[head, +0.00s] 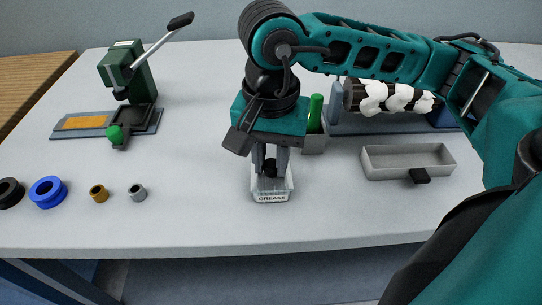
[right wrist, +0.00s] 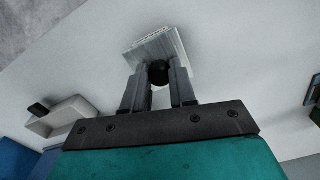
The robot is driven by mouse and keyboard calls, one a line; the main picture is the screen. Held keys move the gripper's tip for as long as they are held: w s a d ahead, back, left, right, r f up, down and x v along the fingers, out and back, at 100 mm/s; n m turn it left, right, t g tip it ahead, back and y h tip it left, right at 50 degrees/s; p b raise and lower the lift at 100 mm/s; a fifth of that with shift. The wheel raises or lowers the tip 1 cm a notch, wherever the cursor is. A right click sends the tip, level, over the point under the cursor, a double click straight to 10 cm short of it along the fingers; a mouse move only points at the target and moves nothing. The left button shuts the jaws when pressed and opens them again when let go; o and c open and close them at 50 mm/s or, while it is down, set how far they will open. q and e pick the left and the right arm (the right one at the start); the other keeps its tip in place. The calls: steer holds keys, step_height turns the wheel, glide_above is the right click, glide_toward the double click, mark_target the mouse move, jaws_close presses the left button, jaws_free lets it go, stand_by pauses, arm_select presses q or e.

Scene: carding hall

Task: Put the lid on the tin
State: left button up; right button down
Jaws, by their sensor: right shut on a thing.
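My right gripper (head: 270,170) points down over the small grey tin labelled GREASE (head: 272,198), near the front of the table. Its fingers are shut on the black knob of the lid (right wrist: 158,72); they also show in the right wrist view (right wrist: 159,76). The lid's pale, squarish plate is at the tin's top, and the fingers partly cover it. I cannot tell whether the lid is seated or slightly above the rim. The tin stands upright. My left gripper is not in view.
A green lever press (head: 128,75) stands at the back left. Rings, including a blue one (head: 48,190), lie at the front left. A grey open tray (head: 408,161) is at the right, and a roller with white fluff (head: 385,97) is behind.

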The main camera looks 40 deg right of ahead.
mark_target(270, 163)
steer(key=c, duration=1.3)
jaws_free()
steer(key=shift+f, duration=0.1)
steer(key=shift+c, duration=0.2)
steer(key=o, duration=0.4)
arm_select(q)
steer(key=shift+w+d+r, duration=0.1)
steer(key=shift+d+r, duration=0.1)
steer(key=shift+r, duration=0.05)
arm_select(e)
steer(key=shift+r+p, duration=0.65)
steer(key=shift+p, duration=0.15)
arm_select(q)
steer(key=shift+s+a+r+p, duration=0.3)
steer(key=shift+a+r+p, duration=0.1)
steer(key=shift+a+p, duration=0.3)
arm_select(e)
steer(key=shift+r, duration=5.75)
